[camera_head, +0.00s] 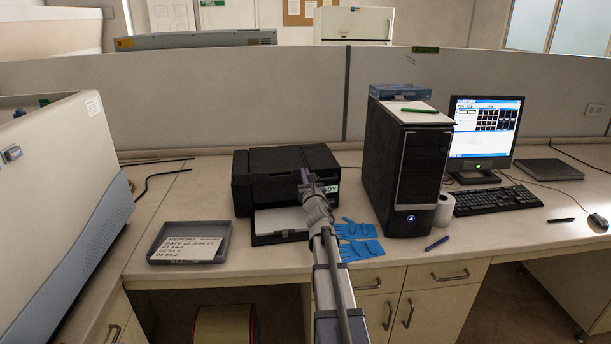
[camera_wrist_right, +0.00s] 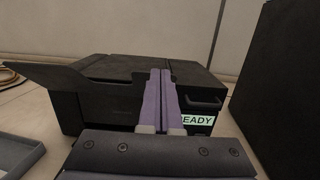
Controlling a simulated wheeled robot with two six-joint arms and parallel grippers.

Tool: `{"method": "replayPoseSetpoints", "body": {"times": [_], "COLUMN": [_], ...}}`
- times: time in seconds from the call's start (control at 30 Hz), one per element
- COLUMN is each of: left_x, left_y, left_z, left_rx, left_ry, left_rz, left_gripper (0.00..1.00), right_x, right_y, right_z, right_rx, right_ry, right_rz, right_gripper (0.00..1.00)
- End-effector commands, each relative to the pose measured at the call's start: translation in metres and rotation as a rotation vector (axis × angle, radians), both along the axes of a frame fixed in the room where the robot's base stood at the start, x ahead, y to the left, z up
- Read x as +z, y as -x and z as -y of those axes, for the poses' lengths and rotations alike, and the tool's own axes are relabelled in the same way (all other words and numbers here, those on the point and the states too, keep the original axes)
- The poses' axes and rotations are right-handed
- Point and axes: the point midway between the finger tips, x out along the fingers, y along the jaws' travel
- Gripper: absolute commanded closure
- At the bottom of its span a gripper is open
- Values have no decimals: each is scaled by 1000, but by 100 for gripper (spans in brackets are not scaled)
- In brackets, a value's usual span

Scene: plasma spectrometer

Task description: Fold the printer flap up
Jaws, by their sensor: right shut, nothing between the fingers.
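The black printer (camera_head: 262,178) stands on the desk, left of the computer tower. Its front flap (camera_head: 258,239) juts out low at the front in the head view, with a white sheet (camera_head: 280,220) over it. In the right wrist view a dark panel (camera_wrist_right: 45,76) sticks out to the left of the printer body (camera_wrist_right: 100,108). My right gripper (camera_head: 307,176) has its purple fingers (camera_wrist_right: 160,98) together and empty, in front of the printer's right part beside the READY label (camera_wrist_right: 198,120). I cannot tell whether they touch the printer. My left gripper is out of view.
A grey tray (camera_head: 160,258) with a report card (camera_head: 190,247) lies left of the printer. Blue gloves (camera_head: 360,240) lie right of my right arm. The black computer tower (camera_head: 400,175) stands close on the right. A large instrument (camera_head: 65,200) fills the left side.

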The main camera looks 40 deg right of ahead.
Motion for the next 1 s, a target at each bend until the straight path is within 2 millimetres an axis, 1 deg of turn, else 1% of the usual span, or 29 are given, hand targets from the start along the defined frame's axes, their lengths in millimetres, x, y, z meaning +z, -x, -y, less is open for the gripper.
{"method": "replayPoseSetpoints", "body": {"times": [0.13,0.23,0.5,0.53,0.57,0.6,0.9,1.0], "left_x": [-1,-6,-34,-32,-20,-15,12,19], "left_y": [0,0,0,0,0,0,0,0], "left_z": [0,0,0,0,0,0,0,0], "left_rx": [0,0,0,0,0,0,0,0], "left_ry": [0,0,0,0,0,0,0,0], "left_rz": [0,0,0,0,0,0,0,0], "left_gripper": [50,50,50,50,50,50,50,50], "right_x": [-1,-5,-34,-32,-20,-15,12,19], "right_y": [0,3,24,27,32,37,76,86], "right_z": [0,-2,-14,-16,-19,-22,-43,-48], "right_rx": [0,1,5,5,5,5,5,5], "right_ry": [0,0,1,1,0,1,1,0], "right_rz": [0,0,0,0,0,0,0,0], "right_gripper": [100,100,100,100,100,100,100,100]}}
